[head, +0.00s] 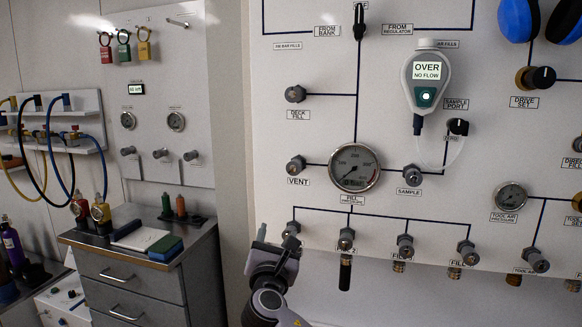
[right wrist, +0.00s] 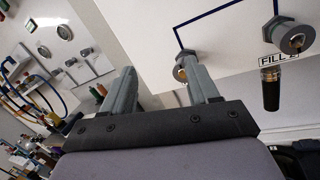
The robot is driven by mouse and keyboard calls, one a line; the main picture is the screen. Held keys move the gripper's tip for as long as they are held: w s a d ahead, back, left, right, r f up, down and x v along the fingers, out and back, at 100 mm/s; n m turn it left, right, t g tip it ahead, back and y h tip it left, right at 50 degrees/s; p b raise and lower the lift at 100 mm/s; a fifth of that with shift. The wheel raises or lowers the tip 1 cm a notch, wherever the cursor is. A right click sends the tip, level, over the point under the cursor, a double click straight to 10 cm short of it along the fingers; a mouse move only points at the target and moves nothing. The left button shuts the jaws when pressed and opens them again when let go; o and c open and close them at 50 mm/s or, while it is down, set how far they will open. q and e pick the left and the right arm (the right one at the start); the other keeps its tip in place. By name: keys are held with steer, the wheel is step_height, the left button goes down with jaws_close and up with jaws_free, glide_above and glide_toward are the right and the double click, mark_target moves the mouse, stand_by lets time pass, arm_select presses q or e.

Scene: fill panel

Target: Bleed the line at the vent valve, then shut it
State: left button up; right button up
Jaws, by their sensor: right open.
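The vent valve (head: 296,165) is a round metal knob on the white fill panel (head: 275,130), above its VENT label and left of the fill pressure gauge (head: 355,167). The setting of the valve is too small to tell. My right gripper (head: 277,240) is below the vent valve, apart from it, beside the leftmost lower fill valve (head: 291,228). In the right wrist view its two fingers (right wrist: 162,82) stand wide apart with nothing between them. The right finger partly covers a fill valve (right wrist: 181,72) behind it. My left gripper is not in view.
A handheld meter (head: 426,80) reading OVER, NO FLOW hangs on the panel, with a clear tube to the sample port (head: 457,127). More fill valves (head: 346,238) line the lower panel. A grey drawer cabinet (head: 140,280) with tools on top stands at the left.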

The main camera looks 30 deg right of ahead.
mark_target(293, 170)
steer(key=r+h, duration=0.1)
steer(key=r, duration=0.2)
steer(key=d+r+h, duration=0.1)
steer(key=r+h, duration=0.1)
steer(key=r, duration=0.2)
steer(key=d+r+g+h, duration=0.1)
steer(key=r+h, duration=0.1)
steer(key=r, duration=0.2)
steer(key=shift+s+d+r+n, duration=0.1)
steer(key=shift+s+r+n, duration=0.1)
steer(key=shift+n, duration=0.1)
steer(key=shift+w+d+r+h, duration=0.1)
steer(key=shift+d+r+h, duration=0.1)
steer(key=shift+r+h, duration=0.1)
steer(key=shift+p+x, duration=0.85)
steer(key=shift+x, duration=2.35)
steer(key=shift+w+f, duration=0.1)
steer(key=shift+f, duration=0.1)
steer(key=c, duration=1)
